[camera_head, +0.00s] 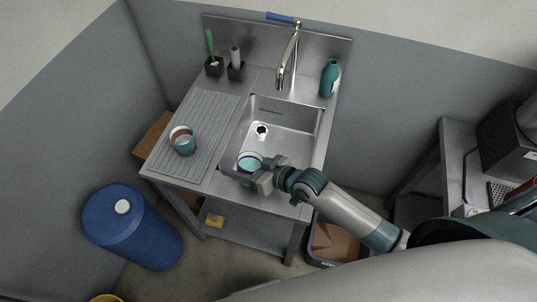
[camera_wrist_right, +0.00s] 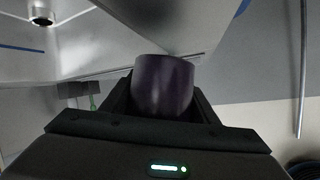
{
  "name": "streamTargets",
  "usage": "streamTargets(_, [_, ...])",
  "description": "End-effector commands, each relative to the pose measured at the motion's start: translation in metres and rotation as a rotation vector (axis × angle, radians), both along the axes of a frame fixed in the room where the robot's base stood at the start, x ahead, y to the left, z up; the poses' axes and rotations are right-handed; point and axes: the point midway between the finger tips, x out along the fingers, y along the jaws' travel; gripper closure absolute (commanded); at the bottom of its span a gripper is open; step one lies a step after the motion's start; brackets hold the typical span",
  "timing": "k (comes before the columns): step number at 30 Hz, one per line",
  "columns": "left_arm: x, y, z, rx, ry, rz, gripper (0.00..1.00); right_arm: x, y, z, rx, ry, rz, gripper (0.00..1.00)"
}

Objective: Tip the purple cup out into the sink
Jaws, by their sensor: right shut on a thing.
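The purple cup (camera_wrist_right: 163,85) is between the fingers of my right gripper (camera_wrist_right: 163,108) in the wrist view, its side dark purple. In the head view the cup (camera_head: 249,162) shows a pale rim with a purple edge and a light blue inside. It is held at the near left part of the sink (camera_head: 285,141), left of the gripper (camera_head: 258,172). It looks roughly upright with its mouth up. Whether the blue is liquid or lining I cannot tell. The drain (camera_head: 262,130) lies beyond the cup. My left gripper is out of view.
Two dark holders stand at the back left. A blue barrel (camera_head: 135,230) is at lower left.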

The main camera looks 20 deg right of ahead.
Motion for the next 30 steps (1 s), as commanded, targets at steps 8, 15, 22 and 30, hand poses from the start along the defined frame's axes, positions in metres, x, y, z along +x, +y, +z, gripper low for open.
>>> streamTargets(8, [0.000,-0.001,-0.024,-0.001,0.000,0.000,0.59,0.007,-0.008,-0.005,0.101,0.092,-0.001,0.78])
streamTargets(15, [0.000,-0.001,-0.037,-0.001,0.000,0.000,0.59,0.013,-0.013,-0.004,0.185,0.166,-0.001,0.78])
streamTargets(22, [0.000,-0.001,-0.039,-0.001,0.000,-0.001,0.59,0.014,-0.015,-0.001,0.206,0.188,-0.001,0.78])
streamTargets(30, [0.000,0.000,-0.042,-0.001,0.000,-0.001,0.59,0.016,-0.017,0.000,0.232,0.212,0.000,0.78])
